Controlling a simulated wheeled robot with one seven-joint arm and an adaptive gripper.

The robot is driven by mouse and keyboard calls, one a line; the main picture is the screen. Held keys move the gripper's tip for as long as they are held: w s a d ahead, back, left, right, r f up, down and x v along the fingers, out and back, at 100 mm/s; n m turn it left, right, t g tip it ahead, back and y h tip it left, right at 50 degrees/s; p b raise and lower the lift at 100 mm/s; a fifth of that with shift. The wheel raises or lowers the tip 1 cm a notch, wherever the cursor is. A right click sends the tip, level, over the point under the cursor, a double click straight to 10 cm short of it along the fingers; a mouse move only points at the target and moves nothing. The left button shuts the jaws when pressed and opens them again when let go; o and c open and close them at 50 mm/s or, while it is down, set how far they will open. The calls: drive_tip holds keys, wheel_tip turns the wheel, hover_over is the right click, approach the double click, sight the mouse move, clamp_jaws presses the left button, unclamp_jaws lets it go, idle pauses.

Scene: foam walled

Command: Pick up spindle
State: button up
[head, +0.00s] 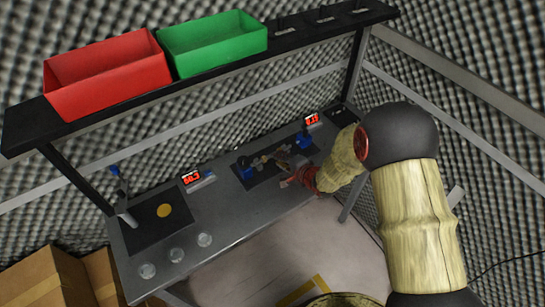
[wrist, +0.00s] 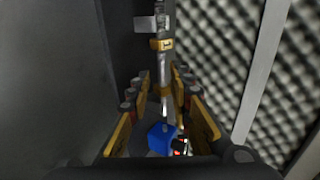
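The spindle, a slim metal shaft with brass-coloured collars (wrist: 162,70), runs lengthwise between the fingers in the wrist view. In the head view what seems to be the spindle (head: 268,159) lies between two blue supports (head: 245,168) on a dark mat. A blue support also shows near the bottom of the wrist view (wrist: 161,137). My gripper (wrist: 160,88) is open, its fingers on either side of the shaft with gaps visible. In the head view my gripper (head: 294,174) is over the mat, close to the spindle; its fingertips are hard to make out.
A shelf above holds a red bin (head: 107,78) and a green bin (head: 213,45). Cardboard boxes (head: 42,278) stand lower left.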

sight(263, 158)
drive_tip(key=b+x, duration=0.1)
drive_tip(key=x, duration=0.3)
drive_tip(key=shift+w+a, duration=0.1)
drive_tip(key=shift+w, duration=0.3)
drive_tip(key=shift+c, duration=0.4)
drive_tip(key=c, duration=0.4)
clamp_jaws()
